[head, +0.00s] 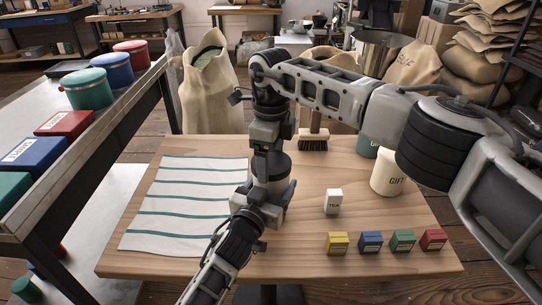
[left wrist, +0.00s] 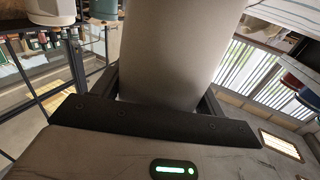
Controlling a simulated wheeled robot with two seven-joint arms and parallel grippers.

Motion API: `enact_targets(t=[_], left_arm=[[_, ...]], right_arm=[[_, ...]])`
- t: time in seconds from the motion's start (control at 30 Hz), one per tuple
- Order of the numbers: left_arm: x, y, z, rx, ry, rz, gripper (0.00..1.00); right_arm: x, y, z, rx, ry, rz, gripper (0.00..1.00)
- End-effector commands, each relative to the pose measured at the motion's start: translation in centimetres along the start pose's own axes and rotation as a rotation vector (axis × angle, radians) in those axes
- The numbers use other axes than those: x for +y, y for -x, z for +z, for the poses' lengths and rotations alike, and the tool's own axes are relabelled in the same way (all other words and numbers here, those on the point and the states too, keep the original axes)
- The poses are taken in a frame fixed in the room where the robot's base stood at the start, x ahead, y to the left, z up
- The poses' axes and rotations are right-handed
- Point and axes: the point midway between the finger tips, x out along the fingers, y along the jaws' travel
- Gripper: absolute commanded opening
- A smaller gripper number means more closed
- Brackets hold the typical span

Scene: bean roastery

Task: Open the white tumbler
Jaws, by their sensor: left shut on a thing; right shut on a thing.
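The white tumbler shows in the left wrist view as a large pale grey cylinder (left wrist: 182,50), shaded, standing between the jaws of my left gripper. In the head view my left gripper (head: 272,194) comes in low from the front and is shut on the tumbler's body above the wooden table (head: 190,266). My right gripper (head: 266,152) reaches down from above, in line with the left one, and is shut at the tumbler's top. The arms and grippers hide most of the tumbler there; its lid and any gap under it cannot be made out.
A striped cloth (head: 180,205) lies on the left of the table. A TEA box (head: 333,201), several small coloured boxes (head: 371,242), a white GIFT canister (head: 388,173) and a brush (head: 313,141) are to the right. A side rack (head: 92,150) with canisters borders the left.

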Motion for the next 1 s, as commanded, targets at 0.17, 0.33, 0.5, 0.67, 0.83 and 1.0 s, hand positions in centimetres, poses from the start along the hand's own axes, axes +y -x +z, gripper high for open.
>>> enact_targets(t=[0.17,0.33,0.5,0.67,0.83,1.0], left_arm=[[-0.01,0.01,0.09,-0.002,0.000,-0.001,0.08],[-0.02,0.01,0.09,-0.003,0.001,-0.001,0.08],[-0.03,0.01,0.09,-0.003,0.001,-0.001,0.08],[-0.03,0.01,0.09,-0.003,0.001,-0.001,0.08],[-0.03,0.02,0.10,-0.002,0.001,-0.001,0.08],[-0.03,0.02,0.10,-0.002,0.000,-0.001,0.08]], right_arm=[[0.07,0.12,0.04,-0.001,0.433,0.001,0.51],[0.08,0.12,0.01,0.000,0.680,0.001,0.51],[0.08,0.10,0.02,0.000,0.692,0.001,0.51],[0.10,0.12,0.02,-0.001,0.695,0.001,0.51],[0.09,0.11,0.02,0.000,0.694,0.001,0.51],[0.08,0.15,0.01,0.000,0.693,0.001,0.51]])
